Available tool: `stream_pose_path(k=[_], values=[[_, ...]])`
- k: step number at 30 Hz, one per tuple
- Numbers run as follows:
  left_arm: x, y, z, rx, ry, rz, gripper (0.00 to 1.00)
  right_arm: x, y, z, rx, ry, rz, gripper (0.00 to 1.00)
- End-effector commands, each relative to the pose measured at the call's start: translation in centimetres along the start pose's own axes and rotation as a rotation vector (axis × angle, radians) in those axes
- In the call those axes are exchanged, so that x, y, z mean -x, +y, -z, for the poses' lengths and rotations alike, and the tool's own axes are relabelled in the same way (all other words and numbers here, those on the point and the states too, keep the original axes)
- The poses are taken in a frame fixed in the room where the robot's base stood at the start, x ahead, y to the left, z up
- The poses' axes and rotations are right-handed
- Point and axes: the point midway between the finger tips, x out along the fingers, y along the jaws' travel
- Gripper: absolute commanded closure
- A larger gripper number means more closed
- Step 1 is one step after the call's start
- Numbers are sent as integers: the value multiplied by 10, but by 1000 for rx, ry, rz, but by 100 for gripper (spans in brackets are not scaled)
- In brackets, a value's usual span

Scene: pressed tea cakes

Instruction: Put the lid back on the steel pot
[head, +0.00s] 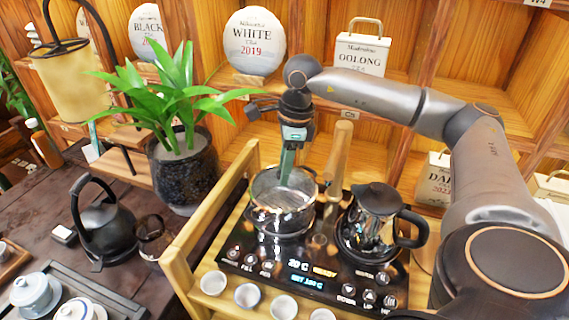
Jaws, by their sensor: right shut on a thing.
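The steel pot (281,222) stands on the left part of the black cooker panel, in the middle of the head view. My right gripper (286,181) points straight down over the pot's mouth and is shut. It holds the lid (268,190), a clear round disc with a pale rim, at its middle. The lid is at the pot's mouth and looks about level. I cannot tell whether it rests on the rim or hangs just above it. The fingertips and the lid's knob are hard to make out. My left gripper is not in view.
A dark glass kettle (374,222) stands right of the pot, and an upright wooden handle (340,158) rises between them. Several small white cups (248,295) line the front. A wooden rail (212,225) and a potted plant (186,170) are to the left. Shelves close off the back.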

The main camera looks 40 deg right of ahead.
Motion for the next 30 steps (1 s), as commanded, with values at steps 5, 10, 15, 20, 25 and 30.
stream_pose_path(k=[5, 10, 15, 20, 25, 30], values=[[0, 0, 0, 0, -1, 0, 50, 0, 0, 0, 0, -1, 0, 100], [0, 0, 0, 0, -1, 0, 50, 0, 0, 0, 0, -1, 1, 100], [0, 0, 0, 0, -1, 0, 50, 0, 0, 0, 0, -1, 1, 63], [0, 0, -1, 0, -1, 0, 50, 0, 0, 0, 0, -1, 1, 45], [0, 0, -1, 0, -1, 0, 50, 0, 0, 0, 0, -1, 1, 29], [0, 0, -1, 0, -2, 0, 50, 0, 0, 0, 0, 0, 0, 27]])
